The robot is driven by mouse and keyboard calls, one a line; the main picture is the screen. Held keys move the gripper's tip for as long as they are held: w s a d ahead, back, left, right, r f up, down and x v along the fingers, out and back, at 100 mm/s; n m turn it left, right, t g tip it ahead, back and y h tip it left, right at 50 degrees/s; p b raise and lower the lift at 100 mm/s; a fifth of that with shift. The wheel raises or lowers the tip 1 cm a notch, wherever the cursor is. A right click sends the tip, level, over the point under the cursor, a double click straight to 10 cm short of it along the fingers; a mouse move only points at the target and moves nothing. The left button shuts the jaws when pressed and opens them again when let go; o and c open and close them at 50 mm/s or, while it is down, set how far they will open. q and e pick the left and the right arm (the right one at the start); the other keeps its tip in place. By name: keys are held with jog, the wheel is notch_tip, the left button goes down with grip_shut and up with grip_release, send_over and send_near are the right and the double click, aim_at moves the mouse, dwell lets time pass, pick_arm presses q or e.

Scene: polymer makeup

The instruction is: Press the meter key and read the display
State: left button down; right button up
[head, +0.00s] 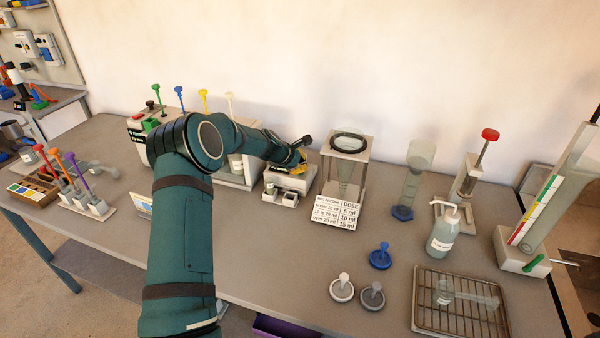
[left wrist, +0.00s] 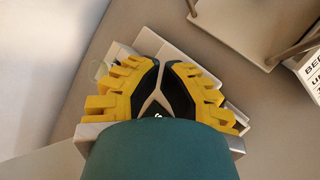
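A small pale bench device (head: 288,183), which looks like the meter, stands on the table in the middle of the head view. My left gripper (head: 299,166) is over it, with its yellow and black fingers close above or touching its top; I cannot tell which. In the left wrist view the finger pads (left wrist: 159,88) come together over the pale device (left wrist: 118,52), with nothing seen held between them. The gripper and arm hide the device's key and display. My right gripper is not in view.
A clear stand with a cone (head: 345,170) and a dose card (head: 337,211) stands close right of the device. Left behind my arm is a pale unit with a dark display (head: 139,136). A bottle (head: 443,230) and wire rack (head: 425,318) are at the right.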

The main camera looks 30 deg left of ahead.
pick_arm(q)
jog(key=shift+r+p, duration=0.5)
jog(key=shift+r, duration=0.2)
notch_tip(320, 180, up, 5)
jog(key=p, duration=0.4)
dwell(0.3)
dwell(0.5)
